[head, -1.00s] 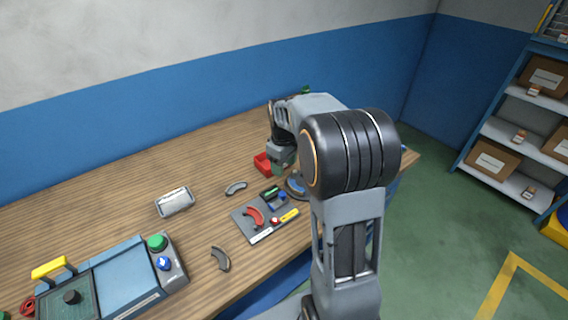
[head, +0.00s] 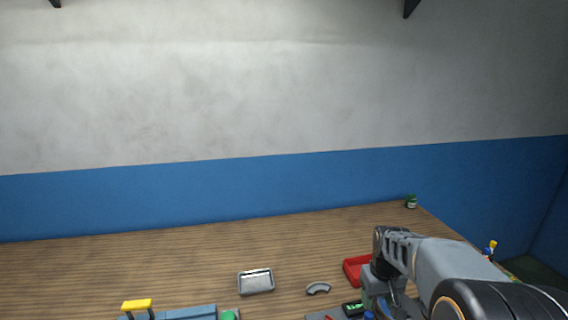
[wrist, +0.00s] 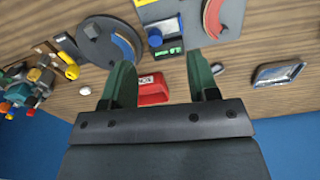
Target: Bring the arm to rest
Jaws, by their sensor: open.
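My gripper (wrist: 160,85) is open in the wrist view, with its two dark green fingers apart and nothing held between them. The fingers point over the wooden workbench (wrist: 285,92). A red tray (wrist: 152,90) shows between the fingers, below them; I see no contact. In the head view my arm (head: 440,260) reaches in from the lower right, bent downward beside the red tray (head: 355,271). The gripper's fingers cannot be made out there.
A metal tray (head: 256,282) and a grey curved piece (head: 318,288) lie left of my arm. A green jar (head: 411,201) stands at the bench's far corner. In the wrist view a round dark disc (wrist: 108,42) and tools (wrist: 22,88) lie left. The bench's back left is clear.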

